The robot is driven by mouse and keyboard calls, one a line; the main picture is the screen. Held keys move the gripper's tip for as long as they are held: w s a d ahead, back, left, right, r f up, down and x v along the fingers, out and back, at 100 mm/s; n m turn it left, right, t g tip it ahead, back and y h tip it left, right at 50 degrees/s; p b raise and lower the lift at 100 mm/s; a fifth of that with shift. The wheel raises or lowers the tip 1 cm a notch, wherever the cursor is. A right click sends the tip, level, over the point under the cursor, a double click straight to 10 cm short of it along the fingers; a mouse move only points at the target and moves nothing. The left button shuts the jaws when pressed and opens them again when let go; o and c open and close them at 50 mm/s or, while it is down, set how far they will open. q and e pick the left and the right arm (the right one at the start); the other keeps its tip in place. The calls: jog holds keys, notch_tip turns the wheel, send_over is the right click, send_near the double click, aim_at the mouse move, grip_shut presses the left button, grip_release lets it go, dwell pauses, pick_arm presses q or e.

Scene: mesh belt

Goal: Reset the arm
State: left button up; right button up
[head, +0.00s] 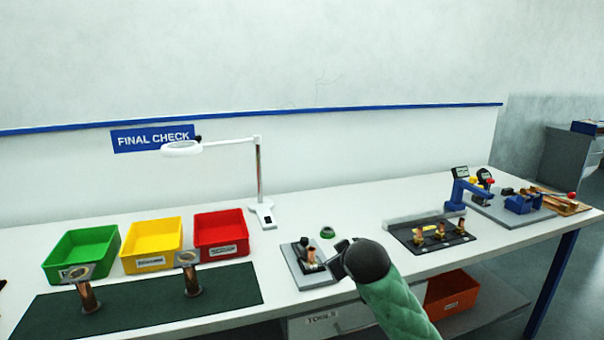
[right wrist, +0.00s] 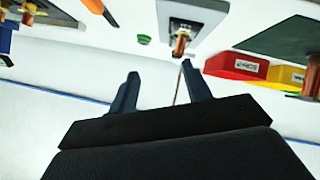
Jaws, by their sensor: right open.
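My right arm comes in from the bottom of the head view with a green padded sleeve. My right gripper (head: 342,258) is black and sits over the front part of the table, just right of a small grey fixture (head: 296,278) with a copper part (head: 311,258) in it. In the right wrist view the two fingers of my right gripper (right wrist: 160,69) are apart, with nothing between them. The fixture (right wrist: 208,8) and the copper part (right wrist: 181,42) show beyond the fingertips. My left gripper is in neither view.
Green (head: 82,262), yellow (head: 150,255) and red (head: 220,235) bins stand at left behind a dark mat (head: 140,305) with copper parts. A magnifier lamp (head: 259,185) stands behind. A black tray (head: 440,243) and blue gauges (head: 470,190) are at right. A green ring (head: 327,232) lies near the fixture.

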jog(key=s+d+f+m+g, duration=0.1)
jog(key=s+d+f+g, duration=0.1)
jog(key=s+f, duration=0.65)
jog(key=s+d+f+m+g+h, duration=0.15)
jog(key=s+f, duration=0.35)
jog(key=f, duration=0.6)
jog(key=s+d+f+m+g+y, duration=0.1)
jog(key=s+d+f+m, duration=0.15)
jog(key=s+f, duration=0.5)
jog(key=s+f+g, duration=0.2)
jog(key=s+f, duration=0.7)
jog(key=s, duration=0.3)
jog(key=s+f+g, duration=0.3)
jog(key=s+f, duration=0.6)
jog(key=s, duration=0.3)
jog(key=shift+s+a, duration=0.15)
jog(key=shift+a, duration=0.05)
